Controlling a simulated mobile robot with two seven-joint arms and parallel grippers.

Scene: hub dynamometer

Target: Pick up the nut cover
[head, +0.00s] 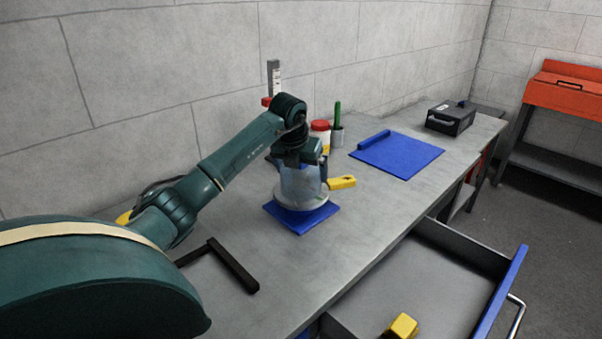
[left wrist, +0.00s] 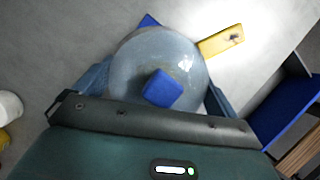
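A rounded, grey-blue, see-through piece (head: 300,184), which I take to be the nut cover, sits over a pale round base on a blue mat (head: 296,222). In the left wrist view the cover (left wrist: 190,65) is a round disc with a blue block (left wrist: 162,88) at its middle; I cannot tell if the block is on or under it. My left gripper (left wrist: 158,90) points down over the cover, its blue fingers spread to either side of it. No clear gap shows between fingers and cover, so contact is unclear. My right gripper is not in view.
A yellow piece (head: 342,182) sticks out right beside the cover. Behind stand a red-lidded jar (head: 320,135) and a cup with a green item (head: 337,135). A blue mat (head: 400,157) and black case (head: 450,119) lie right. A black angle bar (head: 235,268) lies in front; a drawer (head: 430,280) is open.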

